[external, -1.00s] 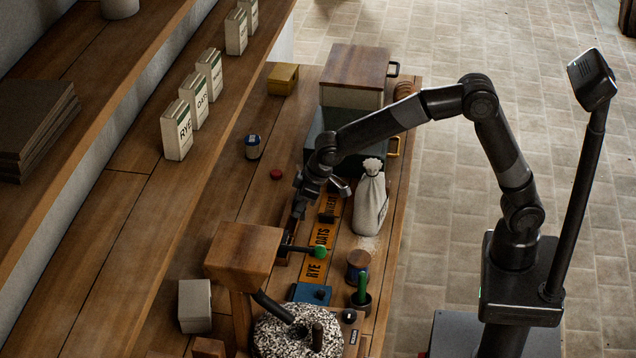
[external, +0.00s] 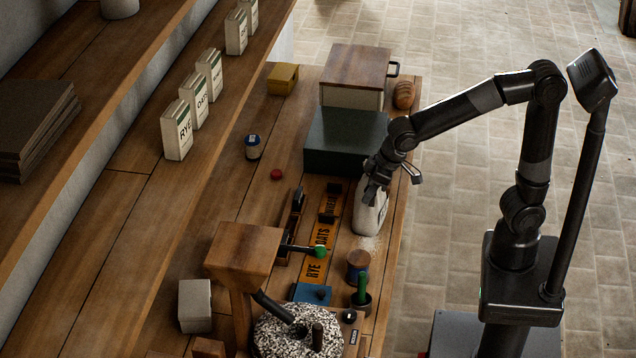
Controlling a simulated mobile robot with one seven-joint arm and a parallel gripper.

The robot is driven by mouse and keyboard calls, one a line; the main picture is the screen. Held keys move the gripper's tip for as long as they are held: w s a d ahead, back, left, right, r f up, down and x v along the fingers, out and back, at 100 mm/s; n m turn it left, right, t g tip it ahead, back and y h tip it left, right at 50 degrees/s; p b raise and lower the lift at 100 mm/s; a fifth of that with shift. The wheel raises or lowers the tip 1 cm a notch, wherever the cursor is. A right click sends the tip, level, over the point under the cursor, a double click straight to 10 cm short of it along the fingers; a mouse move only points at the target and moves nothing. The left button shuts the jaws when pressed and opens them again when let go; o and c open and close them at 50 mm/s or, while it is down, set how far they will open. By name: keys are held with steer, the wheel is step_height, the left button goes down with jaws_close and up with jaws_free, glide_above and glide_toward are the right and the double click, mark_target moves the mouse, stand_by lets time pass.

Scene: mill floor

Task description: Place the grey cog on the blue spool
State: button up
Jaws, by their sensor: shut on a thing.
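Nothing shows on top of the spool.
A cup with a green-handled tool (external: 361,301), a blue block (external: 311,293) and a green-knobbed lever (external: 320,252) are close to the spool. A dark green box (external: 345,143) stands farther back.

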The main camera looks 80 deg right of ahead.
steer(key=a+f, duration=0.2)
steer(key=a, duration=0.1)
steer(key=w+a+f, duration=0.1)
steer(key=a+f, duration=0.1)
steer(key=a, duration=0.1)
steer(key=a+f, duration=0.2)
steer(key=a, duration=0.2)
steer(key=shift+w, duration=0.35)
steer(key=shift+f, duration=2)
steer(key=shift+f, duration=0.15)
steer(key=o, duration=0.9)
steer(key=shift+o, duration=0.2)
